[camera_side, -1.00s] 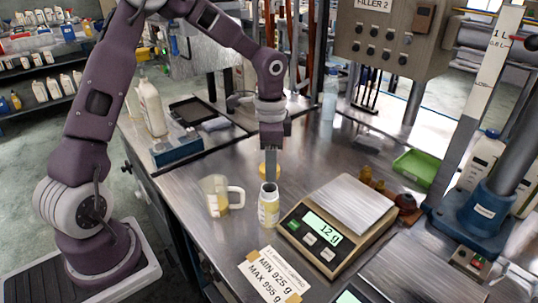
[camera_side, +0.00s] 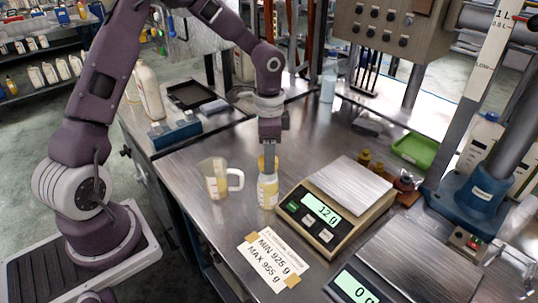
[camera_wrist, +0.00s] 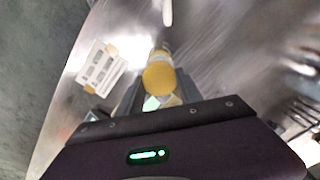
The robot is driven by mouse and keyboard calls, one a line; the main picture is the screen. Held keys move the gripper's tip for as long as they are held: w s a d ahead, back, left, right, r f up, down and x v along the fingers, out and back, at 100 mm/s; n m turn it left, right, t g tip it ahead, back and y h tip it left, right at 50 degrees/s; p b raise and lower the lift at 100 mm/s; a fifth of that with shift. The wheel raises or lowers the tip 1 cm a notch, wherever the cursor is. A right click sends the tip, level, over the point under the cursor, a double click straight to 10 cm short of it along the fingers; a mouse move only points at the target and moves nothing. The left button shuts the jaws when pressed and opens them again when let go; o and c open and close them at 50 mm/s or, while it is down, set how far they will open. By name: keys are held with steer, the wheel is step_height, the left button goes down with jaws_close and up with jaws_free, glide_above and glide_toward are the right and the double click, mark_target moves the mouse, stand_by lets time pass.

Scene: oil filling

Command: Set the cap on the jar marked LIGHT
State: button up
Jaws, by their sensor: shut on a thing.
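My gripper (camera_side: 269,148) points straight down over the jar (camera_side: 268,192) and is shut on the yellow cap (camera_side: 268,165). In the wrist view the cap (camera_wrist: 158,76) is a round yellow disc at the fingertips. The jar is small and pale with a yellowish label, upright on the steel bench. The cap is at the jar's mouth, level as far as I can see. I cannot tell whether it rests on the rim. The jar's label is too small to read.
A clear jug (camera_side: 216,179) stands close to the left of the jar. A scale (camera_side: 325,215) reading 12 g stands close on the right. A paper card (camera_side: 272,260) lies in front. A green tray (camera_side: 415,150) is at the back right.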

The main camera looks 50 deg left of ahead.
steer(key=shift+f, duration=1)
stand_by(1.5)
steer(key=o, duration=1.8)
steer(key=shift+o, duration=0.2)
steer(key=shift+r, duration=0.1)
steer(key=shift+r, duration=2.9)
